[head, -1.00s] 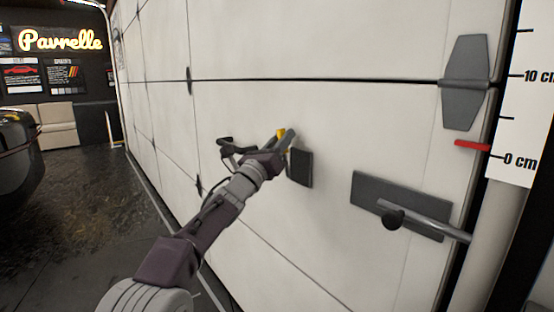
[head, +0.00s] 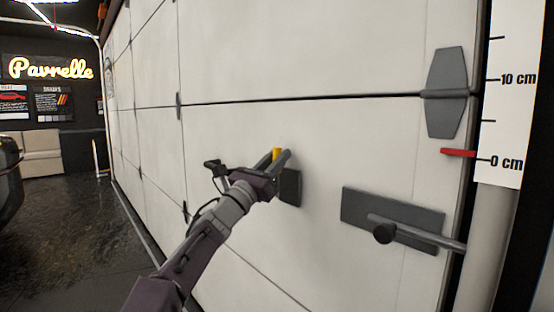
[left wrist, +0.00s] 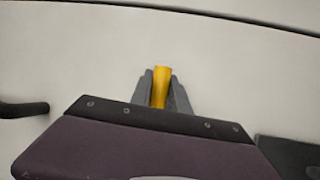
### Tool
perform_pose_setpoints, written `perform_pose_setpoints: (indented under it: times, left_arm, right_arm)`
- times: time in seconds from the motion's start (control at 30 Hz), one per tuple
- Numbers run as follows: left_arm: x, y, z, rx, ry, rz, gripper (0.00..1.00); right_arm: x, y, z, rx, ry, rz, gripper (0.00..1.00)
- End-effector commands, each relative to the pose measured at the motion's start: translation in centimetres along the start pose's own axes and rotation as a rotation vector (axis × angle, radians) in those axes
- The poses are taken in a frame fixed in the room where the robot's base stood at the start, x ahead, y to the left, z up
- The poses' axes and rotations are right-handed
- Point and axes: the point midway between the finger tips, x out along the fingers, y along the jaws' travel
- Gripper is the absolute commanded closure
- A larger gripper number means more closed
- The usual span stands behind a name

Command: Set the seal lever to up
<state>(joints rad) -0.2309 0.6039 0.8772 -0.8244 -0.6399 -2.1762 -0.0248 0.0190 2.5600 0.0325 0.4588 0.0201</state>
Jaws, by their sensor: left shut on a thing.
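A yellow handle (head: 277,154), which looks like the seal lever, stands out from the white panel door, beside a small dark plate (head: 291,188). My left gripper (head: 279,160) is shut on the yellow handle. In the left wrist view the handle (left wrist: 161,88) points up between the two grey fingers (left wrist: 161,95). The lever's pivot and lower part are hidden behind my gripper. My right gripper is in neither view.
A grey plate (head: 352,206) with a round-knobbed bar (head: 385,233) is to the right. Farther right are a hinge-like plate (head: 447,66), a red pointer (head: 458,153) and a centimetre scale (head: 505,100). Open floor (head: 70,230) lies left.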

Motion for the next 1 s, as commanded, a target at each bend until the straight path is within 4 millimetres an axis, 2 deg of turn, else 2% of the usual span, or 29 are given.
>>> perform_pose_setpoints:
  times: [0.07, 0.1, 0.17, 0.47, 0.57, 0.7, 1.0]
  left_arm:
    - [0.0, -0.1, -0.2, 0.002, 0.003, -0.003, 1.00]
    - [0.0, -0.1, -0.2, 0.002, 0.003, -0.003, 0.73]
    - [0.0, -0.1, -0.2, 0.002, 0.003, -0.003, 0.57]
    - [-0.1, -0.1, -0.1, 0.001, 0.001, -0.002, 0.57]
    - [-0.7, -0.1, -0.3, 0.001, 0.001, -0.001, 0.57]
    - [-2.9, 0.0, -0.5, 0.002, 0.000, 0.000, 0.57]
    - [-7.7, 0.0, -0.2, 0.001, 0.002, 0.000, 0.57]
  right_arm:
    - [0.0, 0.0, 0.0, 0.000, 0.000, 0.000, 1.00]
    - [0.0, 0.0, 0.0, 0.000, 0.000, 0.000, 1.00]
    - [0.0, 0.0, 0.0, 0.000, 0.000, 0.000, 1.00]
    - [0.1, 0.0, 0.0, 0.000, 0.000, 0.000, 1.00]
    - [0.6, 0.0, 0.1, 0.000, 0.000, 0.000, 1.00]
    - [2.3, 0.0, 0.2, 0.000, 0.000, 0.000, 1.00]
    - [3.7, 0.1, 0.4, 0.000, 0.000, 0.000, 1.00]
